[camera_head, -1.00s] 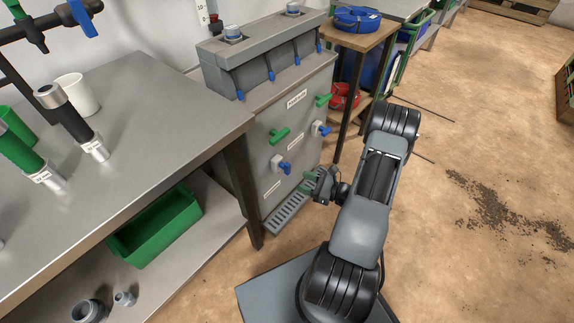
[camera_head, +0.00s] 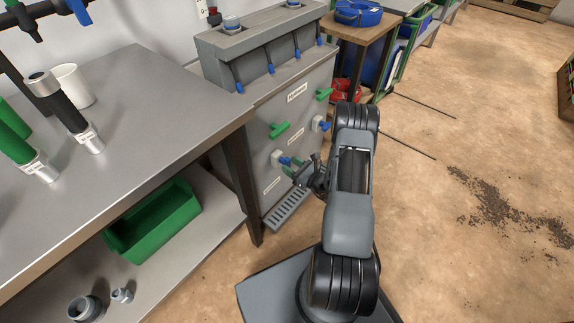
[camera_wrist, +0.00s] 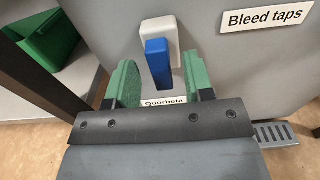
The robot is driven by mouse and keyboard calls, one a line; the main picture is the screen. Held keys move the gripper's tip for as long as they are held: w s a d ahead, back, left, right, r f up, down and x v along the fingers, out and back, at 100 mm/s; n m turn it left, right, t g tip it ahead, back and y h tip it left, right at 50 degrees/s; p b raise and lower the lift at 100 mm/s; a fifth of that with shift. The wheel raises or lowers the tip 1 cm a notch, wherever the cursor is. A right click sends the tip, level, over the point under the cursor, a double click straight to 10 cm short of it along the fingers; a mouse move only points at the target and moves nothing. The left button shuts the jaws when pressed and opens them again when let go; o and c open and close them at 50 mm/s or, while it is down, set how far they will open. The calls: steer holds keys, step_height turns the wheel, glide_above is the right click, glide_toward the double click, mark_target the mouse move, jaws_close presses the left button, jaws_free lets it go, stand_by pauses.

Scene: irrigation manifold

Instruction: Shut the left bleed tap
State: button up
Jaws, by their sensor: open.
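The left bleed tap (camera_wrist: 158,62) is a blue lever on a pale square body, low on the front of the grey cabinet (camera_wrist: 215,75). In the wrist view the lever points down and leans slightly. My gripper (camera_wrist: 160,85) has green fingers that stand open, one on each side of the lever, with gaps on both sides. I cannot tell how deep the lever lies between them. In the head view my gripper (camera_head: 293,168) is close in front of the tap, which shows partly (camera_head: 282,158) behind it.
Another blue tap (camera_head: 322,124) sits further right on the cabinet, with green handles (camera_head: 280,130) above. A "Bleed taps" label (camera_wrist: 264,17) is at upper right in the wrist view. A grey drain grate (camera_head: 287,211) lies below. The workbench leg (camera_head: 241,190) stands close at left.

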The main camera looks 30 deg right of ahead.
steer(key=shift+x, duration=1.1)
jaws_close()
